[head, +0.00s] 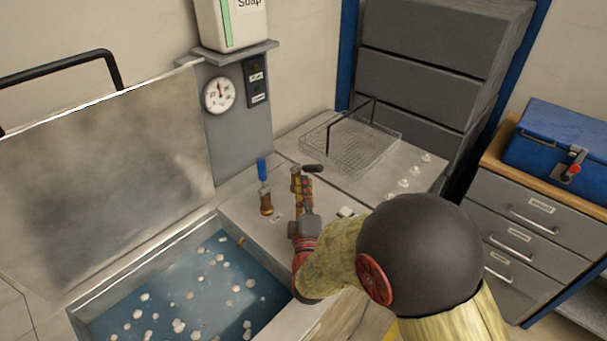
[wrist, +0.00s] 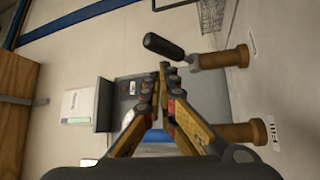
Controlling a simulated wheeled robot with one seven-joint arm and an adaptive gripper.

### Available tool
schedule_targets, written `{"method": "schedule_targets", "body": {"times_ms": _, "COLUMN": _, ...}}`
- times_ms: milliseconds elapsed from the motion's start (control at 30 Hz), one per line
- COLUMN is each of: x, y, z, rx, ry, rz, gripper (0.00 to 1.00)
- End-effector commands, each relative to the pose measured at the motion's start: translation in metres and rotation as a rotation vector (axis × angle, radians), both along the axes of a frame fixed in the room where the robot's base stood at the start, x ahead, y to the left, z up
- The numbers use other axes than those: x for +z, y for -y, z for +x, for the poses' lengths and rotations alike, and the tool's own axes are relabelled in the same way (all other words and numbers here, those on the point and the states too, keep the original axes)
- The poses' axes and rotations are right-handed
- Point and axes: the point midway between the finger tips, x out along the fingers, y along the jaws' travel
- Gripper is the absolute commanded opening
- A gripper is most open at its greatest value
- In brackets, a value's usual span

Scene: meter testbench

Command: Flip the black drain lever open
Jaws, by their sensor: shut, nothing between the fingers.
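The black drain lever (head: 314,168) pokes out just right of my gripper (head: 297,171) in the head view; its valve body is mostly hidden behind the fingers there. In the wrist view the black lever (wrist: 163,46) sits at the end of a short metal arm on a brass valve (wrist: 236,57). My gripper (wrist: 166,68) is shut and empty, with its fingertips close to the black lever. Whether they touch it I cannot tell.
A second brass valve (head: 266,203) with a blue lever (head: 262,168) stands close left of my gripper; its label reads "Fill" in the wrist view. An open water tank (head: 190,285) lies front left. A wire basket (head: 385,137) sits behind right.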

Motion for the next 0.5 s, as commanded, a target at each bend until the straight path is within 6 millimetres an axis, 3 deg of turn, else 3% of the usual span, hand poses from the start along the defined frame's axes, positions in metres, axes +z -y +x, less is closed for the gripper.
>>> {"method": "schedule_targets", "body": {"times_ms": 200, "x": -0.007, "y": -0.002, "z": -0.044, "rx": 0.004, "ry": 0.003, "rz": -0.001, "gripper": 0.00}}
{"method": "schedule_targets", "body": {"times_ms": 500, "x": -0.012, "y": -0.002, "z": -0.074, "rx": 0.003, "ry": 0.006, "rz": 0.000, "gripper": 0.00}}
